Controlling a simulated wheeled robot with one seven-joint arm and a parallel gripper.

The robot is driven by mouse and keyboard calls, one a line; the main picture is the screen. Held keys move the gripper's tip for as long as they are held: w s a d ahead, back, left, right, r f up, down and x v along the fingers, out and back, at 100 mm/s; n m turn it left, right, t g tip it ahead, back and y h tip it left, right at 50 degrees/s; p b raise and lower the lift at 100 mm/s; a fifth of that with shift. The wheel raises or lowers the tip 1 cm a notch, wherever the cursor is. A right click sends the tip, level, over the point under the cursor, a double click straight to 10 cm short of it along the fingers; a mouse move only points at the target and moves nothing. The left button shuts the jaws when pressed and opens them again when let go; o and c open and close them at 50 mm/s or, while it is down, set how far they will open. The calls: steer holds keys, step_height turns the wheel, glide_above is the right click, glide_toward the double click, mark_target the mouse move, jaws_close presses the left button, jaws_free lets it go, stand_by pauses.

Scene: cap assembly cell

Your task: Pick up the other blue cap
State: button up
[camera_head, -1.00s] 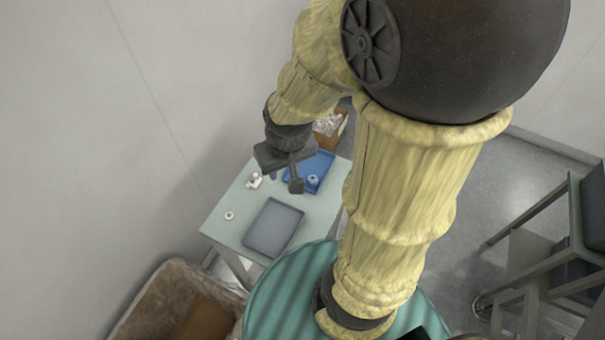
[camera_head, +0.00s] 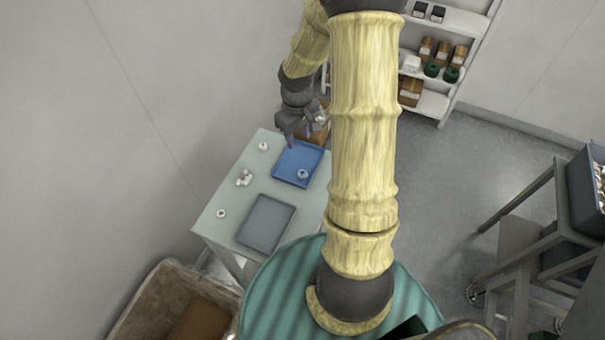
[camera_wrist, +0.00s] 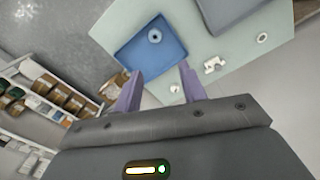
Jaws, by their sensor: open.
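One small round cap, pale blue-grey (camera_head: 303,175), sits in the front right part of the blue tray (camera_head: 285,168). In the wrist view the cap (camera_wrist: 155,36) lies near the far side of the blue tray (camera_wrist: 140,52). I see no second cap in that tray. My gripper (camera_head: 290,140) is over the back edge of the blue tray, apart from the cap. In the wrist view its two purple fingers (camera_wrist: 160,80) are spread with nothing between them.
The pale green table (camera_head: 215,205) also holds an empty grey tray (camera_head: 265,222), a white ring (camera_head: 221,213), a white fitting (camera_head: 244,177) and a small white part (camera_head: 263,147). A cardboard box (camera_head: 318,135) stands behind the table. Shelves (camera_head: 440,75) stand at the back.

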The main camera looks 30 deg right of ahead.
steer(key=shift+w+d+f, duration=0.35)
steer(key=shift+d+f, duration=0.2)
steer(key=shift+d, duration=0.05)
steer(key=shift+f, duration=0.1)
steer(key=p, duration=0.3)
glide_above(302, 172)
step_height(302, 172, down, 12)
steer(key=shift+a, duration=0.1)
steer(key=shift+f, duration=0.1)
